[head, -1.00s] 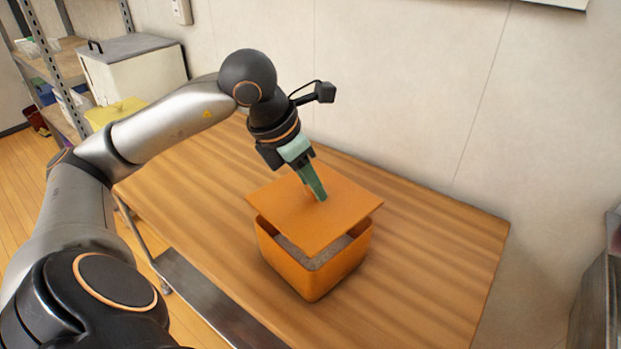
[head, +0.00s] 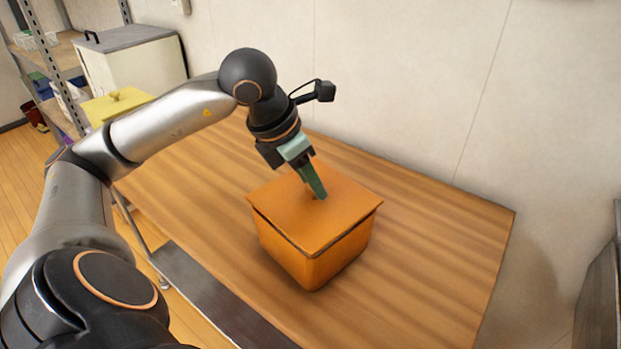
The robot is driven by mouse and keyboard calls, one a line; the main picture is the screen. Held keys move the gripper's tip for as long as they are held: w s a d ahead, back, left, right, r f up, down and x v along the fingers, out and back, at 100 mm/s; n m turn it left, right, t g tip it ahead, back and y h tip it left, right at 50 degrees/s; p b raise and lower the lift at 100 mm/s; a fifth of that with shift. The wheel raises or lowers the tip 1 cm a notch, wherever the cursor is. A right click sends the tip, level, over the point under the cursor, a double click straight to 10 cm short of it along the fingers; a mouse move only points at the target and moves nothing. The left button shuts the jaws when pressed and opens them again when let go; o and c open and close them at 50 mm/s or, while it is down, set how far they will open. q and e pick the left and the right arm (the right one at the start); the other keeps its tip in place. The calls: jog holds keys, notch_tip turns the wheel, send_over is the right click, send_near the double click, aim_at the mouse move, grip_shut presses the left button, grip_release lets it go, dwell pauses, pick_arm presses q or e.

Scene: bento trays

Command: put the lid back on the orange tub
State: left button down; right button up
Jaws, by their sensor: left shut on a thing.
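The orange tub (head: 312,262) stands on the wooden table. Its flat square orange lid (head: 310,222) lies over the tub's mouth, with a thin dark gap along the front edges. I cannot tell whether it is fully seated. My left gripper (head: 318,194) comes down from above with its green fingers at the middle of the lid. It is shut on the lid, at a part that the fingers hide. The inside of the tub is hidden by the lid. My right gripper is not in view.
The wooden table (head: 430,240) is clear around the tub. A wall (head: 400,90) runs along its back. A white box with a grey top (head: 135,70), a yellow lidded thing (head: 113,103) and a metal shelf rack (head: 50,65) stand at the back left.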

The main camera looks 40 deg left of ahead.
pick_arm(q)
jog(key=shift+f, duration=0.1)
dwell(0.3)
jog(key=shift+f, duration=0.1)
dwell(0.8)
jog(key=shift+f+b, duration=0.5)
jog(key=shift+b, duration=0.25)
dwell(0.9)
dwell(0.3)
grip_release()
dwell(0.5)
